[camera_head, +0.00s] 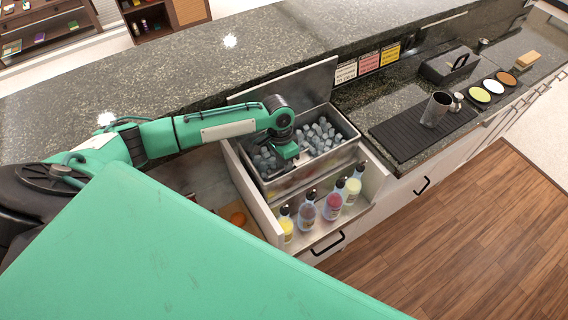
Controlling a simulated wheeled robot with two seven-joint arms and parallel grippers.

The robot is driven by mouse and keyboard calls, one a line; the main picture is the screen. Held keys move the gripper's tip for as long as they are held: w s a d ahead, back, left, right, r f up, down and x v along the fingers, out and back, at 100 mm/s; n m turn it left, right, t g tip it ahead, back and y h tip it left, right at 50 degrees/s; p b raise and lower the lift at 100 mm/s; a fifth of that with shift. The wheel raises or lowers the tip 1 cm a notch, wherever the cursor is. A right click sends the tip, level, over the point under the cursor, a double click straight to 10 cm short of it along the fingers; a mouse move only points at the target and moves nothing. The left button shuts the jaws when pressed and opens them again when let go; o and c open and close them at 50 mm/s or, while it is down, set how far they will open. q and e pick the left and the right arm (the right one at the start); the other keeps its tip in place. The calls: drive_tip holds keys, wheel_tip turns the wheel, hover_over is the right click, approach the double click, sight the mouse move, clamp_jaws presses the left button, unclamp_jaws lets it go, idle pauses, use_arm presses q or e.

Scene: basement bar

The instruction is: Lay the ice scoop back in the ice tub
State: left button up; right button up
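The ice tub (316,171) is a metal box set into the counter, with piles of clear ice in it and a raised metal panel behind it. My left gripper (287,153) points down over the left part of the tub, close to the ice. Its fingers are small and dark here, so I cannot tell whether they are open or shut. I cannot make out the ice scoop; it may be hidden by the gripper or the tub wall. My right gripper is not in view.
Several bottles (307,212) stand in a rack along the tub's front. Right of it are a black ribbed mat (405,137) with a metal shaker cup (437,109), a dark caddy (449,66) and small coloured dishes (494,86). The raised counter (180,75) behind is mostly clear.

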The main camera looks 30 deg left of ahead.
use_arm(q)
drive_tip(key=b+v, duration=0.3)
drive_tip(key=v, duration=1)
drive_tip(key=shift+r, duration=0.4)
